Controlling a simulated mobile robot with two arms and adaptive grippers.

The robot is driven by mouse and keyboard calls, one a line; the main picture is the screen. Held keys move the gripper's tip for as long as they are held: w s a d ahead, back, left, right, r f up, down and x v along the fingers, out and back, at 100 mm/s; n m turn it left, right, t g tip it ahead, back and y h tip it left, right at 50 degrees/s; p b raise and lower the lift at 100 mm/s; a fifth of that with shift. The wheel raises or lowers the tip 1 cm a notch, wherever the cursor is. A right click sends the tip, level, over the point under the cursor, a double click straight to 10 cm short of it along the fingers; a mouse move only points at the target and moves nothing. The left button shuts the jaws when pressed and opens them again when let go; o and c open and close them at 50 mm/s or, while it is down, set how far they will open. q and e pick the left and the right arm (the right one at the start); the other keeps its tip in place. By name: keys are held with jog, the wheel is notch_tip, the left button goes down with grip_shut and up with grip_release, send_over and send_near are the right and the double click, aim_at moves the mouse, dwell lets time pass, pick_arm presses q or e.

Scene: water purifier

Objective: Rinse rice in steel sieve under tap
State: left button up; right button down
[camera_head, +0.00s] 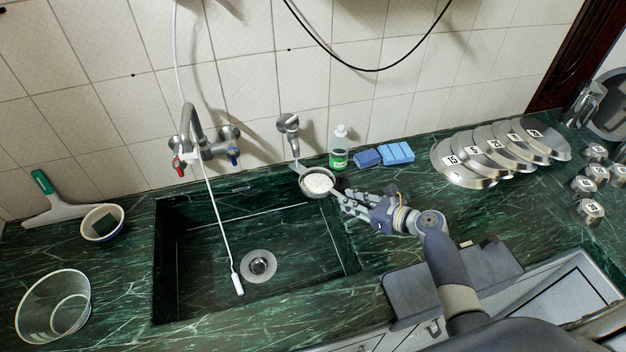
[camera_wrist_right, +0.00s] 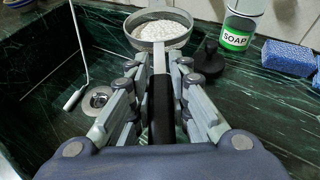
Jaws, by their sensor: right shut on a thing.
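A steel sieve (camera_head: 318,194) holds white rice (camera_head: 319,183) near the back right corner of the sink (camera_head: 180,300). My right gripper (camera_head: 345,203) is shut on the sieve's dark handle. In the right wrist view, the handle runs between the fingers of the gripper (camera_wrist_right: 160,108), with the sieve (camera_wrist_right: 160,46) and rice (camera_wrist_right: 161,30) ahead. A curved tap (camera_head: 189,122) with red and blue knobs is on the wall over the sink. A second, smaller tap (camera_head: 288,124) is on the wall behind the sieve; no water stream shows. My left gripper is not in view.
A green soap bottle (camera_head: 339,150) and blue sponges (camera_head: 397,153) stand right of the sieve. A white hose (camera_head: 219,225) hangs into the sink by the drain (camera_head: 258,266). Several steel lids (camera_head: 462,172) lie at right. A squeegee (camera_head: 55,212), bowl (camera_head: 102,234) and clear container (camera_head: 54,308) are at left.

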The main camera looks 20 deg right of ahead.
jog(key=s+r+p, duration=0.1)
jog(key=s+d+r+p, duration=0.1)
jog(key=r+p, duration=0.1)
jog(key=s+r+p, duration=0.1)
jog(key=r+p, duration=0.1)
jog(key=shift+d+r, duration=0.15)
jog(key=shift+d, duration=0.2)
jog(key=shift+s+d+r+p, duration=0.3)
jog(key=shift+s+r+p, duration=0.15)
jog(key=shift+p, duration=0.25)
jog(key=shift+w, duration=0.1)
